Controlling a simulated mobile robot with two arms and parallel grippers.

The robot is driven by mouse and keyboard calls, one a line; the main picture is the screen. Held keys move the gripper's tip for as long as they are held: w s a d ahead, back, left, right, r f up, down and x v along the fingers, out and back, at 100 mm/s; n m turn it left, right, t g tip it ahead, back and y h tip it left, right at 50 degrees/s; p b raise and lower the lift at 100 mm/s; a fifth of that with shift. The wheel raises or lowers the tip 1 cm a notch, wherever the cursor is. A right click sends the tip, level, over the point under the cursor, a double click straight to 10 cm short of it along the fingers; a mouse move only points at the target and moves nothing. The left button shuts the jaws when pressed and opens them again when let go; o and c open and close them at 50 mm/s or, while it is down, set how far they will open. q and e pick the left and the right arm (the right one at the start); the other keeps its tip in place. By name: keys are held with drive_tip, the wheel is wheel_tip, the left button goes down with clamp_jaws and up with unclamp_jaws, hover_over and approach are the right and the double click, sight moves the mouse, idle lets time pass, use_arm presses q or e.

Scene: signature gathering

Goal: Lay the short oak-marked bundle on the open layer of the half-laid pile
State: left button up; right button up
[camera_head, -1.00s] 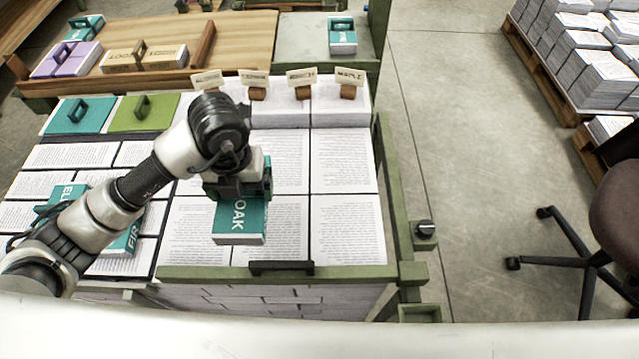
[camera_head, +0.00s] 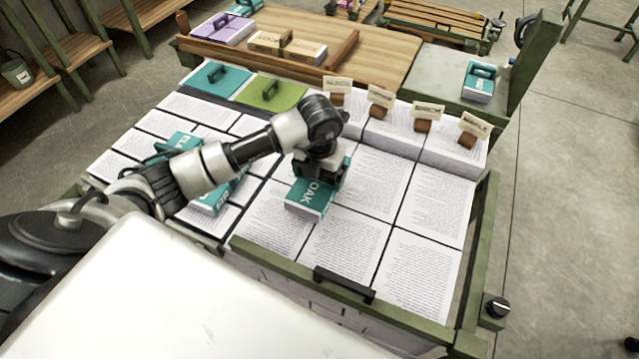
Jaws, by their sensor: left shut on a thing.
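My left gripper (camera_head: 318,170) is shut on the teal bundle marked OAK (camera_head: 308,197). It holds the bundle by its top, lettered side up, over the left part of the half-laid pile (camera_head: 375,182). I cannot tell whether the bundle touches the sheets below it. The pile's open layer shows a grid of printed white blocks. A higher row at the back (camera_head: 448,150) carries several clips with name tags, one reading BIRCH (camera_head: 428,111) and one MAPLE (camera_head: 474,124). The gripper and arm hide part of the layer and of the back row. My right gripper is not in view.
Left of the pile, a lower stack bears teal bundles (camera_head: 213,192), a teal board (camera_head: 217,80) and a green board (camera_head: 272,95). A green rail with a black handle (camera_head: 344,285) edges the pile's front. Another teal bundle (camera_head: 479,83) lies on the back-right stand.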

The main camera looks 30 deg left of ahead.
sight(319, 186)
use_arm(q)
drive_tip(key=shift+f, duration=1.85)
drive_tip(key=shift+f, duration=0.1)
drive_tip(key=o, duration=0.8)
wheel_tip(319, 186, up, 12)
drive_tip(key=shift+r, duration=0.1)
